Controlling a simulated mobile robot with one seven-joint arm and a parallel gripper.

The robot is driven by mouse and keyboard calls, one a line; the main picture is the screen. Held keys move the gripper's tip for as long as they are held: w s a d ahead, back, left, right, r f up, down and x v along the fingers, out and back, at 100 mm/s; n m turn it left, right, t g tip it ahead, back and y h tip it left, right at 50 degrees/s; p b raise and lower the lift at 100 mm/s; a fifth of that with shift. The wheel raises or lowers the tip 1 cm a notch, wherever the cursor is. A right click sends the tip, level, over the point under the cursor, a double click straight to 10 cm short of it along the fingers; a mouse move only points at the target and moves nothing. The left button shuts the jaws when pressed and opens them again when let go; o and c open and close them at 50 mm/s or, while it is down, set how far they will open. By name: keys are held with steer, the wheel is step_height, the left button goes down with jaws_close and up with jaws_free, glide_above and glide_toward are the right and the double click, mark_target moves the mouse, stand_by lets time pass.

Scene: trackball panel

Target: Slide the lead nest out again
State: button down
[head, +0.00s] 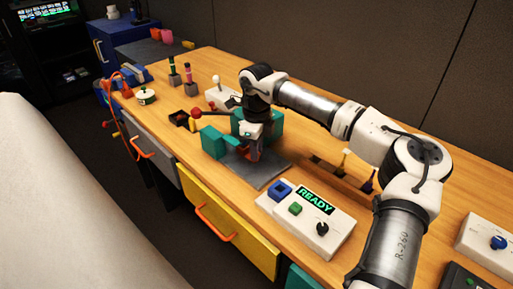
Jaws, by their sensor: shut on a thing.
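A teal fixture stands on a dark grey plate (262,177) on the wooden bench, with a tall teal block (241,123) behind and a lower teal block (213,142) to the left. My gripper (254,153) points down over the plate, between and in front of these blocks. It is shut on a small part there, which looks like the lead nest; the fingers mostly hide it. A reddish piece shows beside the fingers. I cannot tell how far out the nest sits.
A white control box (308,223) with a green READY display (315,201) stands in front to the right. A red ball-topped lever (196,114), a black tray (179,119) and a white joystick box (219,95) stand behind-left.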

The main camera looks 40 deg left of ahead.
steer(key=shift+d, duration=0.1)
steer(key=d, duration=0.3)
steer(key=d+b, duration=0.1)
steer(key=d, duration=0.2)
steer(key=d+b, duration=0.1)
steer(key=d, duration=0.2)
steer(key=shift+s, duration=0.35)
steer(key=c, duration=1.3)
jaws_free()
steer(key=shift+d, duration=0.2)
steer(key=shift+a, duration=0.2)
